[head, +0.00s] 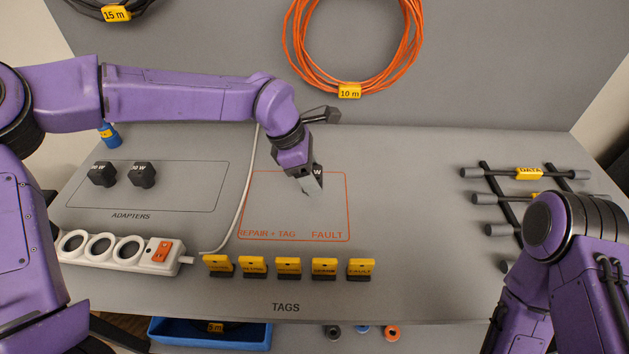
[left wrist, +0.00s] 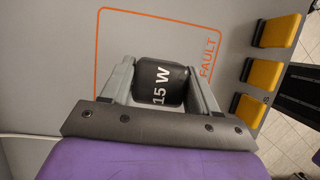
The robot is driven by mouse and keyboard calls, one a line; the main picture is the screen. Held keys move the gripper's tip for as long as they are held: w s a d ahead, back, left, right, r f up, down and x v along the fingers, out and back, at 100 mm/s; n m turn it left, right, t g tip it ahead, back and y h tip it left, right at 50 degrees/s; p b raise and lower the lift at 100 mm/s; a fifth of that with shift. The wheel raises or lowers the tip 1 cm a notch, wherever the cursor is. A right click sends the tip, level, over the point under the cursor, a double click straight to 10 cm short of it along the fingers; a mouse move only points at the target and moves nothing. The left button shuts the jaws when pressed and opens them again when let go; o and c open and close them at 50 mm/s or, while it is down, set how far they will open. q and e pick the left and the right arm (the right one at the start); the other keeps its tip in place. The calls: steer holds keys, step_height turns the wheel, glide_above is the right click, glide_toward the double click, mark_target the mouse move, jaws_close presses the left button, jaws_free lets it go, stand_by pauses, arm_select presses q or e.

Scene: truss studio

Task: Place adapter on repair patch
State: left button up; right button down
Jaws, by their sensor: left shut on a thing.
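My left gripper (head: 311,186) is shut on a black adapter (head: 318,171) over the orange-outlined repair patch (head: 270,205), which is marked "REPAIR + TAG" and "FAULT". In the left wrist view the adapter (left wrist: 161,80) shows the label "15 W" between the two grey fingers, with the patch outline (left wrist: 150,10) beyond it. I cannot tell whether the adapter touches the surface. Two more black adapters (head: 103,174) (head: 142,175) stand in the outlined ADAPTERS area at the left. My right arm shows at the lower right; its gripper is out of view.
A row of yellow-and-black tags (head: 288,267) stands in front of the patch. Cable rods with a DATA label (head: 529,173) are at the right. The table between patch and rods is clear.

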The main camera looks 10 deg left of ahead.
arm_select(q)
steer(key=f, duration=0.2)
steer(key=w+f, duration=0.1)
steer(key=shift+d+f, duration=0.2)
steer(key=shift+f, duration=0.4)
steer(key=shift+f, duration=0.2)
steer(key=o, duration=1.1)
steer(key=shift+r, duration=0.25)
steer(key=v, duration=1.2)
steer(key=shift+s, duration=0.1)
